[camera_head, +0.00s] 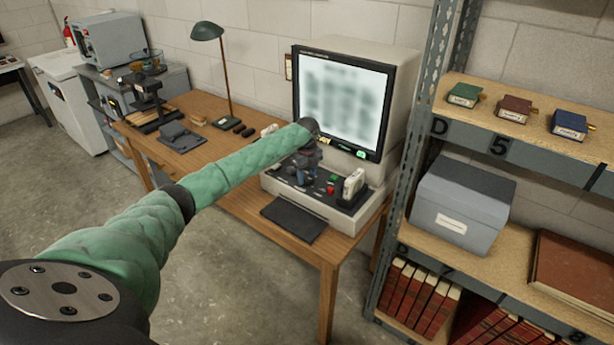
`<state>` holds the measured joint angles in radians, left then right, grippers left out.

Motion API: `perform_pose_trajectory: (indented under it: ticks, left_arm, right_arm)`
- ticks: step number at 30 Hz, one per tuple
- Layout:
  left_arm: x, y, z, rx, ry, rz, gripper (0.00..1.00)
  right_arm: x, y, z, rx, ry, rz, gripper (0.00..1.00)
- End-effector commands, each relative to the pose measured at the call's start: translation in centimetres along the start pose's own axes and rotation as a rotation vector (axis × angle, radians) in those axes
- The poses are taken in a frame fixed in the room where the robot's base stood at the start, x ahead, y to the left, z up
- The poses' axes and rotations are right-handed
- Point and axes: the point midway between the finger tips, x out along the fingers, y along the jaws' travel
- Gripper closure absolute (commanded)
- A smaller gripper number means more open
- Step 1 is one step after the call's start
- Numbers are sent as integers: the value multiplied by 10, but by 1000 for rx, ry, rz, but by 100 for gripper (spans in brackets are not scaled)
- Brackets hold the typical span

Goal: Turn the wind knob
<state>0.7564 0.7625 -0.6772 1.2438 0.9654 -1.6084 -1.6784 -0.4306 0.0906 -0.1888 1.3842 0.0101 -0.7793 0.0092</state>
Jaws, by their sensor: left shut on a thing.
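The microfilm reader (405,75) stands on the wooden desk, with a lit, blurred screen (342,100) above a dark control deck (318,193). My left arm reaches in from the left, and my left gripper (300,179) points down at the deck, left of its middle. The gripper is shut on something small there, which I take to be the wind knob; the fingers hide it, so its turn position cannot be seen. A white spool-like part (354,185) stands at the deck's right. My right gripper is not in view.
A black pad (293,220) lies before the reader. A green lamp (207,32) and small items stand on the desk (240,200) to the left. A metal shelf (405,170) with boxes and red books stands close on the right. The floor (235,290) in front is clear.

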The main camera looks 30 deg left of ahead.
Motion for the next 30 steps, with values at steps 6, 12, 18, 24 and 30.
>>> perform_pose_trajectory:
  ticks: [6,12,18,24,30]
  left_arm:
    - [0,-1,-1,207,0,-1,80]
    - [1,0,0,396,1,-1,80]
    - [1,0,0,581,0,-1,80]
    - [1,0,-1,743,2,-2,80]
    - [1,0,-1,863,2,0,80]
  right_arm:
    - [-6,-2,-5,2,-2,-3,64]
    - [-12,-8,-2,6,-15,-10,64]
    - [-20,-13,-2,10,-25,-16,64]
    - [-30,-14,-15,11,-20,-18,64]
    - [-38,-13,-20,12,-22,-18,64]
